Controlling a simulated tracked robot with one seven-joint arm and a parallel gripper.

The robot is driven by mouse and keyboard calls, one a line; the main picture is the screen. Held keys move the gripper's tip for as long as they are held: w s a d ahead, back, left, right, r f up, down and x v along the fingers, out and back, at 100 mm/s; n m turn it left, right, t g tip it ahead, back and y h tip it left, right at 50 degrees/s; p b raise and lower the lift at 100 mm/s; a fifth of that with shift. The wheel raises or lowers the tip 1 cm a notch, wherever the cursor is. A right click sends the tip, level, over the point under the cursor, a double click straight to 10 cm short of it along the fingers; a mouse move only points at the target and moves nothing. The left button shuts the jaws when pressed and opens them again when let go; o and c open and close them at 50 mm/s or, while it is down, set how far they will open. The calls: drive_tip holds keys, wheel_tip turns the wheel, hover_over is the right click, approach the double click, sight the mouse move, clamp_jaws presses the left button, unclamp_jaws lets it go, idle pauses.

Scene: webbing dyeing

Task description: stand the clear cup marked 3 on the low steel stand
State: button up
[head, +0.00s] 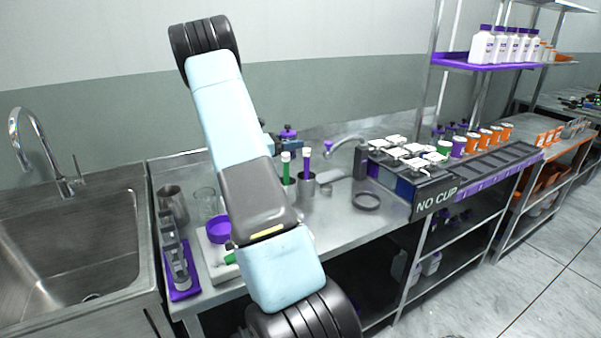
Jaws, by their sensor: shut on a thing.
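My arm crosses the middle of the head view, and its links hide part of the bench. I cannot make out a clear cup marked 3. A low round steel piece (329,176) lies near the steel pot on the bench; I cannot tell whether it is the low steel stand.
A sink (75,245) is at the left. A purple tray (184,292) with grey pieces lies at the bench's left edge. Bare bench (345,228) shows in front.

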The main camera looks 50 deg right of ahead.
sight(293, 154)
wheel_tip(293, 154, down, 5)
drive_tip(key=shift+d+f, duration=0.1)
drive_tip(key=shift+f, duration=2.15)
drive_tip(key=o, duration=1)
